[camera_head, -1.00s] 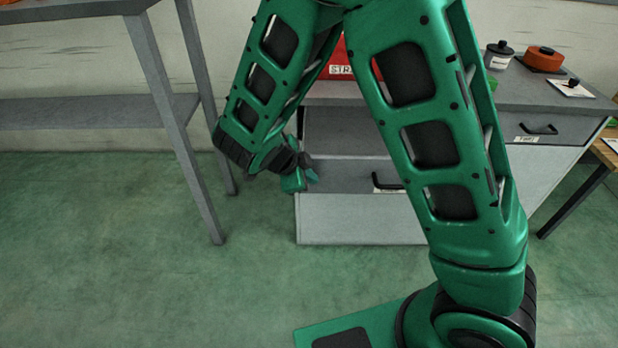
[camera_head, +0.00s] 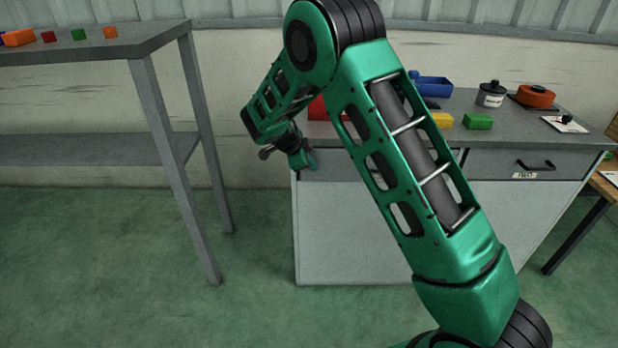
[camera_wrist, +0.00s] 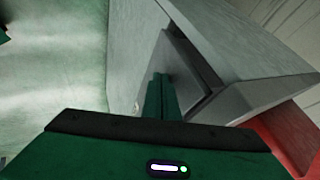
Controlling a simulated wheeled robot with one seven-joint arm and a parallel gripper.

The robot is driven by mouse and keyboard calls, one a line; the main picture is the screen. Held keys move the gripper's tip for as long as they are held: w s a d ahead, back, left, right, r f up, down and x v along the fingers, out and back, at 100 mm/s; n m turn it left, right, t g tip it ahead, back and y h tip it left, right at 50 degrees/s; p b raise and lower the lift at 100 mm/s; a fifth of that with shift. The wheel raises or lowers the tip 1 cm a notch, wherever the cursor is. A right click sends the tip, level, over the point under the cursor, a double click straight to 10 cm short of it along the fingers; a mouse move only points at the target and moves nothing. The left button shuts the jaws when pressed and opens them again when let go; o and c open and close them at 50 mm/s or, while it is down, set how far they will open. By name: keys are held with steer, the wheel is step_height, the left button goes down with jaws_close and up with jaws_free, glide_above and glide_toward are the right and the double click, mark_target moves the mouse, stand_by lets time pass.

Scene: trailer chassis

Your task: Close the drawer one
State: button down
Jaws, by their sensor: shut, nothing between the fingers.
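Drawer one (camera_wrist: 183,68) is the grey left drawer of the cabinet, mostly hidden behind my arm in the head view. In the wrist view its front stands close to the cabinet body, with a narrow dark gap along one edge. I cannot tell whether it is fully flush. My gripper (camera_head: 310,160) is shut and empty at the left end of the drawer front. In the wrist view my fingers (camera_wrist: 161,95) point at the drawer front and seem to touch it or nearly so.
Drawer two (camera_head: 525,165) looks shut at the right. A grey table (camera_head: 150,45) stands left, with open floor between.

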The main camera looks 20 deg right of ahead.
steer(key=w, duration=0.2)
steer(key=shift+w+d+r, duration=0.1)
steer(key=shift+w+r, duration=0.05)
steer(key=shift+w, duration=0.15)
steer(key=shift+w, duration=0.1)
